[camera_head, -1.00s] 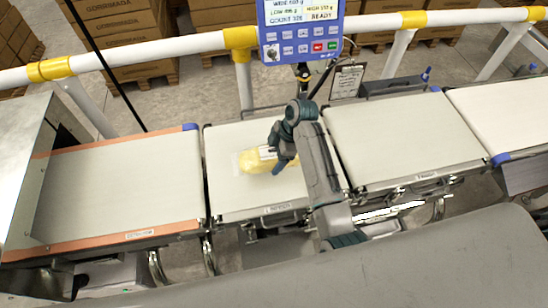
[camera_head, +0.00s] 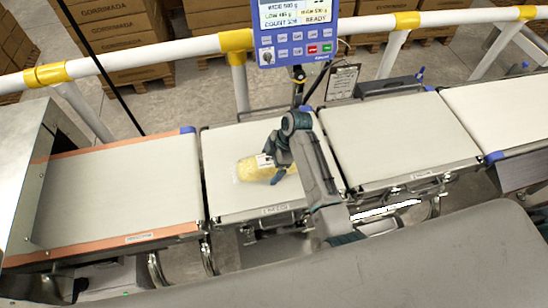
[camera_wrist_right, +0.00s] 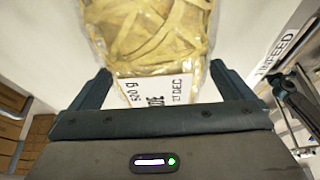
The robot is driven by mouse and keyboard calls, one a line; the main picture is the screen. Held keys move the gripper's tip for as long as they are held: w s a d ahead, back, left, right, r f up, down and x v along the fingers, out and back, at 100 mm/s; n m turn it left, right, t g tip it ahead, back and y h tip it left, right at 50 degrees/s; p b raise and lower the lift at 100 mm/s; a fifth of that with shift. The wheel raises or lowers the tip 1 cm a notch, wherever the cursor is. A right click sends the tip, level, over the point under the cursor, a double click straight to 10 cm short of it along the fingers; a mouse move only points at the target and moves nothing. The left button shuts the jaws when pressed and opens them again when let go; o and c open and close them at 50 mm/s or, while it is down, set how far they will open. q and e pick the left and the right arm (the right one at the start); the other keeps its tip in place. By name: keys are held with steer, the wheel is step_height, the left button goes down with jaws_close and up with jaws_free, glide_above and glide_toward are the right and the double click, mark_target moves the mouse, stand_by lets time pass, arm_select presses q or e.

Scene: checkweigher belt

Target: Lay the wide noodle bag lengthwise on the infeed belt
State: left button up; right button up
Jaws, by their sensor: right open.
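The noodle bag (camera_head: 251,170) is clear with yellow wide noodles and a white label. It lies flat on the infeed belt (camera_head: 228,204), its long side running roughly left to right along the belt, slightly slanted. In the right wrist view the bag (camera_wrist_right: 150,35) runs away from the gripper, label end nearest. My right gripper (camera_head: 274,164) is at the bag's right end. Its open fingers, clear in the wrist view (camera_wrist_right: 159,75), stand either side of the label end, with a gap visible on each side. My left gripper is not in view.
An orange-edged belt (camera_head: 120,190) is on the left and another bare belt (camera_head: 395,140) on the right. A blue display panel (camera_head: 297,35) stands behind, by a white-and-yellow rail (camera_head: 150,55). A clipboard (camera_head: 344,82) hangs behind the belts.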

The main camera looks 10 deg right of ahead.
steer(key=shift+w+d+r, duration=0.1)
steer(key=shift+d+r, duration=0.1)
steer(key=shift+r, duration=0.15)
steer(key=b+v, duration=0.4)
steer(key=v, duration=0.4)
steer(key=shift+d+r, duration=0.1)
steer(key=shift+d, duration=0.05)
steer(key=shift+p+v, duration=0.35)
steer(key=shift+v, duration=0.45)
steer(key=shift+d+r, duration=0.15)
steer(key=shift+r, duration=0.55)
steer(key=shift+f, duration=0.1)
